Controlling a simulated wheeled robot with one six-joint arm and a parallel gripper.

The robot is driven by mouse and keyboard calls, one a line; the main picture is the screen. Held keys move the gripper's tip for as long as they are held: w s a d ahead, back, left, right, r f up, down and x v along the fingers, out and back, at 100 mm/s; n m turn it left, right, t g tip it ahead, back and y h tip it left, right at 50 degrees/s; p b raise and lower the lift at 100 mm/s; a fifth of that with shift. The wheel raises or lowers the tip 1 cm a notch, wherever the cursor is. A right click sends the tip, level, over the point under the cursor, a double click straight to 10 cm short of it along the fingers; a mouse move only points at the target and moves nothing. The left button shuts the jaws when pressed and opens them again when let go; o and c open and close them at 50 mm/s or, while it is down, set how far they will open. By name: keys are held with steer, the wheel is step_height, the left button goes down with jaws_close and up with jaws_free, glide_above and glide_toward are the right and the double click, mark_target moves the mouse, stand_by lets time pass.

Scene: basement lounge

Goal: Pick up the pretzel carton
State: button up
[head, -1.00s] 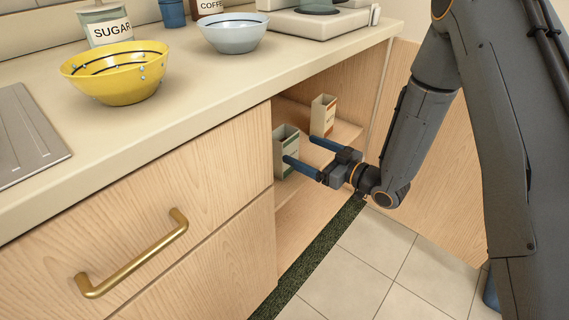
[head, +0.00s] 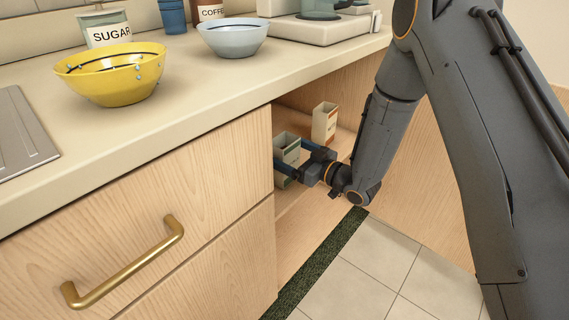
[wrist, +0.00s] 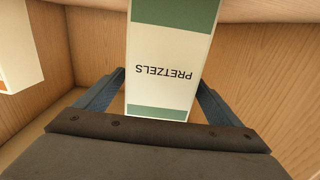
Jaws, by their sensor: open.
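The pretzel carton (head: 286,148) is a cream box with green bands, standing on a shelf inside the open cabinet. In the wrist view the carton (wrist: 163,68) shows its PRETZELS label upside down. My gripper (head: 293,158) is inside the cabinet at the carton. In the wrist view the open blue fingers of my gripper (wrist: 160,92) lie one on each side of the carton, with gaps visible between them and it. The carton's lower part is partly hidden by my gripper in the head view.
A second cream carton with an orange-brown band (head: 324,122) stands farther back on the shelf (head: 346,140). The countertop (head: 180,95) overhangs the cabinet and holds a yellow bowl (head: 108,85) and a pale blue bowl (head: 232,45).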

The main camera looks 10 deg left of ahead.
steer(key=c, duration=1.2)
steer(key=shift+r, duration=0.1)
